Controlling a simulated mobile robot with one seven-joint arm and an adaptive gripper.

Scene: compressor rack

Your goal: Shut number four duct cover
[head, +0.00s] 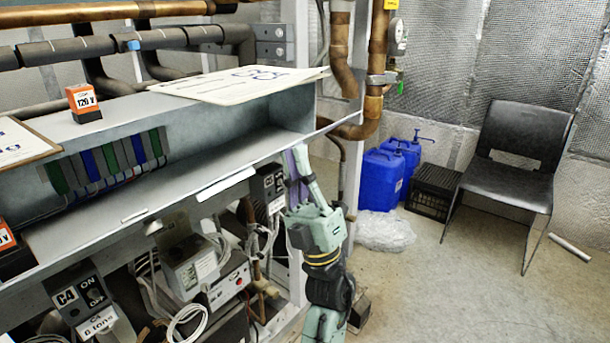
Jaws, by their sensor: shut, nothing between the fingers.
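A long grey duct (190,195) runs along the rack on the left, its front open so the inside shows. A pale cover panel (240,86) with blue marks lies across the duct's top at the right. Part of a second panel (18,145) shows at the left edge. I cannot read a number four on either. My gripper (300,160) is shut and empty, pointing up just off the duct's right end, beside a grey switch box (268,185). Whether it touches anything is unclear.
An orange 120 V block (84,103) stands on the duct top. A C4 switch box (78,293) hangs below the duct at left. Copper pipes (372,90) rise behind the right end.

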